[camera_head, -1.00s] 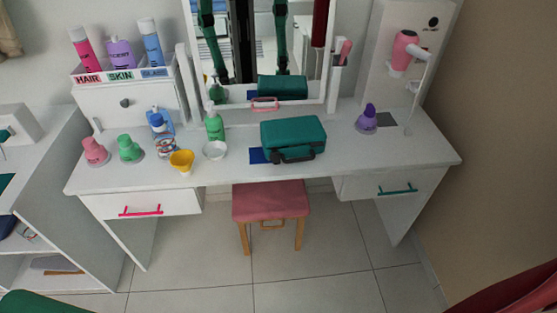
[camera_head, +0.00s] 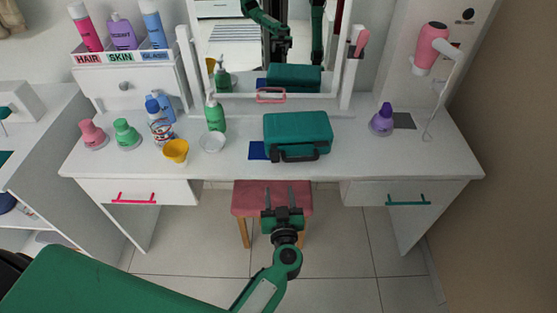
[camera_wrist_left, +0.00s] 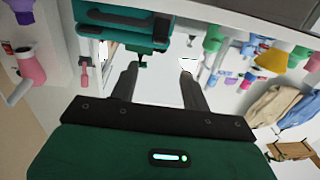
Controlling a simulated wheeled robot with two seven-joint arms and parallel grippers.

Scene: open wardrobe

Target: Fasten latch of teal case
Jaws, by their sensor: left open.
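The teal case (camera_head: 298,132) stands on the white vanity table, its dark handle (camera_head: 296,153) on the front side facing me. My right gripper is not in view.
The white table (camera_head: 350,158) has clear room right of the case. A blue mat (camera_head: 257,151) lies at the case's left. A white bowl (camera_head: 212,142), a yellow cup (camera_head: 175,150) and bottles stand further left. A purple bottle (camera_head: 382,120) stands right. The stool (camera_head: 245,197) is below.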

